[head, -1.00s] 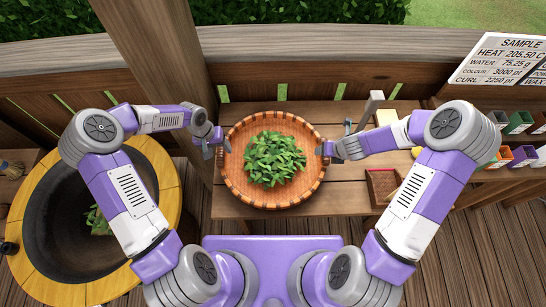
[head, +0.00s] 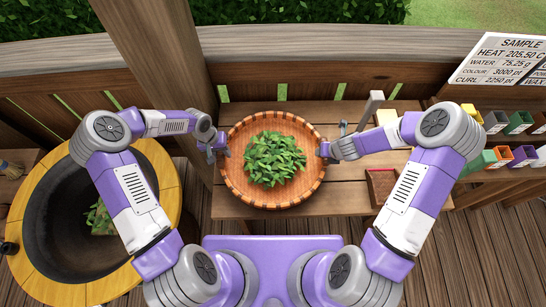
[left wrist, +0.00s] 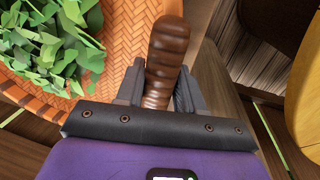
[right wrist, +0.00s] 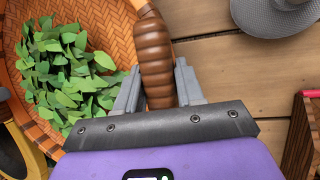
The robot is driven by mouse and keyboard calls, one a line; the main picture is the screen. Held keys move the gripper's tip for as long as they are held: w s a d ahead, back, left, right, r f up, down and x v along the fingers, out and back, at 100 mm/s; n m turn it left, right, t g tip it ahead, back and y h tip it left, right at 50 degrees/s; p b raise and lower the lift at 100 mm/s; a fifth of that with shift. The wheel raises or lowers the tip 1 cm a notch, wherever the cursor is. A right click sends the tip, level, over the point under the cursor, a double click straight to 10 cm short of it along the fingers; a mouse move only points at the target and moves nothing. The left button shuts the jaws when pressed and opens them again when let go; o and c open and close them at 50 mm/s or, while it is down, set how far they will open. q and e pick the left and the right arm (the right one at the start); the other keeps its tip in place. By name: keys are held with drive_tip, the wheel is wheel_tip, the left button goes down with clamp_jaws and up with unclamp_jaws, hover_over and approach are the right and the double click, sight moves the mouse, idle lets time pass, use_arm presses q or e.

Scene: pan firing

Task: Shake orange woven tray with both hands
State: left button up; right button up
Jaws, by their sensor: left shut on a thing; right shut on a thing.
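The orange woven tray (head: 238,186) is round and holds a heap of green leaves (head: 275,160) near its middle. It is in front of me at the table, between my two grippers. My left gripper (head: 217,148) is at the tray's left rim, shut on a brown ribbed handle that shows in the left wrist view (left wrist: 166,55). My right gripper (head: 325,150) is at the right rim, shut on the other brown ribbed handle, seen in the right wrist view (right wrist: 155,60). I cannot tell whether the tray touches the table.
A large wok with a yellow rim (head: 168,190) stands at the left, with some leaves (head: 100,220) inside. A reddish-brown box (head: 380,186) lies on the wooden table (head: 345,200) at the right. Several coloured boxes (head: 500,155) and a sign (head: 505,60) are farther right.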

use_arm(q)
clamp_jaws()
use_arm(e)
clamp_jaws()
use_arm(q)
drive_tip(key=shift+r, duration=0.1)
use_arm(e)
drive_tip(key=shift+r, duration=0.1)
